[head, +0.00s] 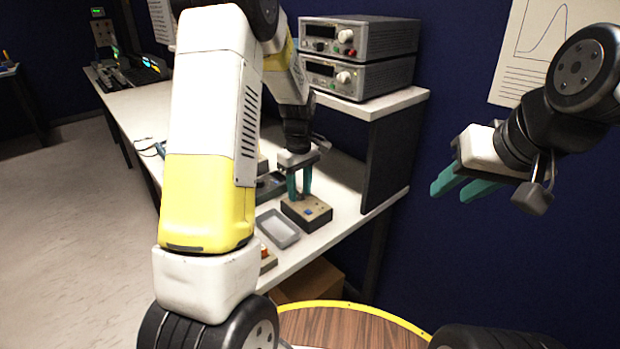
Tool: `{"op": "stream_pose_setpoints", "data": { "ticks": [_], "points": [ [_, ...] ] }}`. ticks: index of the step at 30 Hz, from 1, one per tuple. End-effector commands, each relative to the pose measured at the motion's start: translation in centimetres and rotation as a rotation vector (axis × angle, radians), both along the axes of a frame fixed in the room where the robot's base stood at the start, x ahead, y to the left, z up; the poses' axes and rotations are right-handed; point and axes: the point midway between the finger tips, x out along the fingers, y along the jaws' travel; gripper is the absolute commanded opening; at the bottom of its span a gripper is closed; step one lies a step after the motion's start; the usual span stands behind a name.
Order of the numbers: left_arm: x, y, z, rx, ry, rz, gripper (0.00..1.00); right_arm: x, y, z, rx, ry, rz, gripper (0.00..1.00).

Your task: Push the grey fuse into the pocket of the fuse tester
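The fuse tester (318,209) is a small box with a dark and tan top and a small blue patch, standing on the white bench. My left gripper (299,197) points down at the tester, with its teal fingertips at or just above the far left part of its top. A narrow gap shows between the fingers. I cannot make out the grey fuse, and I cannot tell whether it is between the fingers or in the tester. My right gripper (452,191) is open and empty in the air at the right, away from the bench.
A grey tray (278,229) lies just left of the tester. Dark items behind it are partly hidden by my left arm. Two stacked power supplies (360,58) stand on a raised shelf (385,105), whose dark side panel is right of the tester. A cardboard box (318,280) sits below.

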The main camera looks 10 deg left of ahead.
Motion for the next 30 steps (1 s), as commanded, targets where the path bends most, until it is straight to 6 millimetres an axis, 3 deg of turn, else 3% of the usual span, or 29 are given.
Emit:
{"op": "stream_pose_setpoints", "data": {
  "ticks": [8,21,30],
  "points": [
    [0.1,0.0,0.5,0.0,-0.002,0.0,0.37,0.0,0.0,0.0,0.0,0.0,0.0,0.36],
    [0.1,0.0,7.0,0.0,-0.004,0.0,0.37,0.0,0.0,0.0,0.0,0.0,0.0,0.36],
    [0.0,0.0,7.8,0.0,0.0,0.0,0.37,0.0,0.0,0.0,0.0,0.0,0.0,0.36]
  ]
}}
